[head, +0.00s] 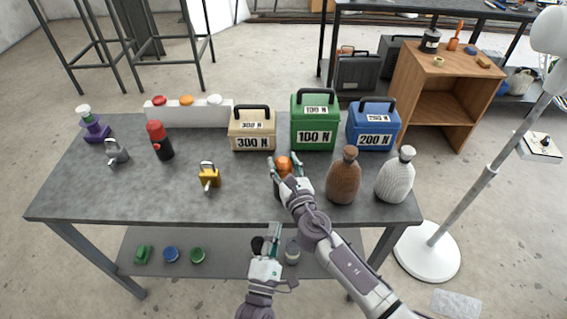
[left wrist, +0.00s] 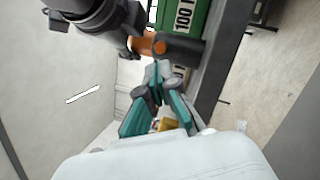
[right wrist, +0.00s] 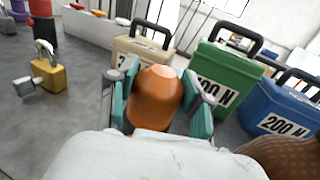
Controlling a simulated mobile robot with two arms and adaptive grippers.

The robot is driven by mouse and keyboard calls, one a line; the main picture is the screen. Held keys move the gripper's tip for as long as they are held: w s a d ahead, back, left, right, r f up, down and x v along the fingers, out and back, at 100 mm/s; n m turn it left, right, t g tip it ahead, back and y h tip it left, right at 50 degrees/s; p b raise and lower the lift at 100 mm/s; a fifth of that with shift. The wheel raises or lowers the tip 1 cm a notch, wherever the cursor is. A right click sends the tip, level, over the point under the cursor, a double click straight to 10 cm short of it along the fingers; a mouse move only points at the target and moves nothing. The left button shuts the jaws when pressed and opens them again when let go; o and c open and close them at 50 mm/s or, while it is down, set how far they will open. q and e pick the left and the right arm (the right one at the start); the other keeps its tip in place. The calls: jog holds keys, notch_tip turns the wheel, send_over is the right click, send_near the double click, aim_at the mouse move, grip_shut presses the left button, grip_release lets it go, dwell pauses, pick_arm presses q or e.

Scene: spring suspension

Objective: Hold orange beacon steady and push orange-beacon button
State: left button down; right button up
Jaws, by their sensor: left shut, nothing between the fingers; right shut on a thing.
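The orange beacon (head: 284,164) stands on the grey table near its front edge, with an orange dome and a dark base. My right gripper (head: 284,168) is shut on its dome; the right wrist view shows the dome (right wrist: 155,100) between the two fingers. In the left wrist view, a round orange button (left wrist: 159,47) shows on the side of the dark base (left wrist: 188,51). My left gripper (head: 274,232) is shut and empty in front of the table edge, below the beacon. Its closed fingertips (left wrist: 157,78) are close to the beacon but appear apart from it.
Behind the beacon stand a tan 300 N case (head: 252,143), a green 100 N case (head: 314,135) and a blue 200 N case (head: 373,136). A brown bottle (head: 343,180) stands close on the right. A yellow padlock (head: 210,180) is on the left, with free table between.

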pick_arm(q)
jog(key=shift+w+d+r+m+g+h, duration=0.45)
jog(key=shift+w+m+g+h, duration=0.95)
jog(key=shift+m, duration=2.55)
jog(key=shift+w+d+r+m+g+h, duration=0.1)
jog(key=shift+w+r+m+g+h, duration=0.5)
jog(key=shift+w+m+g, duration=2.15)
jog(key=shift+s+d+r+m+g+h, duration=0.35)
jog(key=shift+r+m+g+h, duration=0.45)
jog(key=shift+m, duration=4.3)
jog(key=shift+a+f, duration=0.1)
jog(key=shift+f, duration=0.05)
